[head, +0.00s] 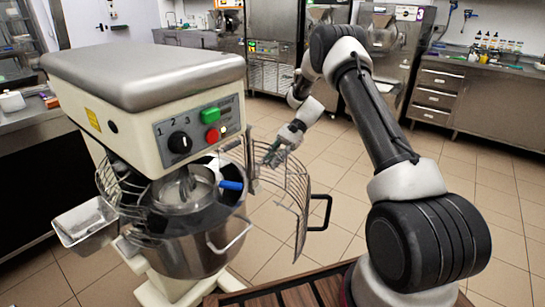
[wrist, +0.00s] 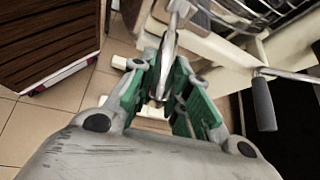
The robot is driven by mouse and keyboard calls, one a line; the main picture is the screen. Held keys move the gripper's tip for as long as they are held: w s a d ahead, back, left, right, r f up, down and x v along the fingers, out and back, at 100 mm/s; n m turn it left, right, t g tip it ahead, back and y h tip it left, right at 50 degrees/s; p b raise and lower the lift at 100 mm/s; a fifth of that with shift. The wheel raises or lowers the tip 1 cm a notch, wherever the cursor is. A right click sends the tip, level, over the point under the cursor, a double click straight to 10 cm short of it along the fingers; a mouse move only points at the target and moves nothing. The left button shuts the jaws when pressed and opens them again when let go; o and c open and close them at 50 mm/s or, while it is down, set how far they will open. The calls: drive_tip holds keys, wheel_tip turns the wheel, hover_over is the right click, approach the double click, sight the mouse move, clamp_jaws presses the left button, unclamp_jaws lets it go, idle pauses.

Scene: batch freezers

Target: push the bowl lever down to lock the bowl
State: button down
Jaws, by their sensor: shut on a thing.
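The mixer (head: 150,75) stands at the left in the head view, with its steel bowl (head: 190,250) below the head. My gripper (head: 273,155) is on the mixer's right side, behind the wire guard. In the wrist view my gripper (wrist: 167,68) has its green-padded fingers closed around a narrow metal piece (wrist: 171,38); I cannot tell for certain whether this is the bowl lever. A separate lever with a dark grey grip (wrist: 263,105) sticks out from the pale mixer body (wrist: 205,45), to the right of my fingers. The head view does not show the grasp clearly.
The wire guard (head: 285,190) is swung out to the right, its black handle (head: 321,212) over the floor. A blue handle (head: 231,185) shows by the bowl. A steel tray (head: 85,225) hangs at the left. Tiled floor (head: 335,155) is free behind my arm.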

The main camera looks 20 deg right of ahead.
drive_tip(key=shift+s+f, duration=0.1)
drive_tip(key=shift+f, duration=0.2)
idle(0.4)
drive_tip(key=c, duration=1.3)
unclamp_jaws()
drive_tip(key=shift+c, duration=0.2)
drive_tip(key=v, duration=1.2)
drive_tip(key=shift+f, duration=0.3)
drive_tip(key=shift+d, duration=0.15)
drive_tip(key=shift+y, duration=0.3)
